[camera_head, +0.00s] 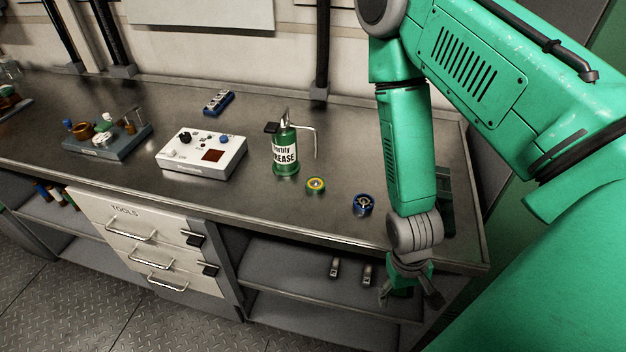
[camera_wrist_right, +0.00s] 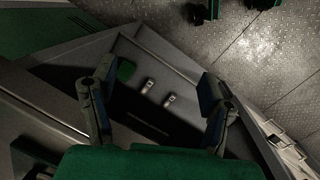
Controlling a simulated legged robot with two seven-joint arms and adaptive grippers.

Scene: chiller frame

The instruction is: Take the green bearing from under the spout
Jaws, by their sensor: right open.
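The green bearing (camera_head: 316,185) is a small ring with a yellow inner part. It lies on the metal bench in the head view, just right of the base of the green grease can (camera_head: 285,152). The can's thin spout (camera_head: 315,140) bends out to the right and down, ending above the bearing. My right gripper (camera_head: 411,297) hangs at the bench's front edge, right of and nearer than the bearing, well apart from it. In the right wrist view its two fingers (camera_wrist_right: 158,102) are spread with nothing between them. The bearing is not in that view. My left gripper is not in view.
A blue ring part (camera_head: 362,204) lies between the bearing and my right arm. A white control box (camera_head: 202,153), a blue block (camera_head: 218,102) and a grey fixture (camera_head: 108,142) stand further left. Below the bench are drawers (camera_head: 150,240) and an open shelf (camera_head: 300,262) with two small metal parts.

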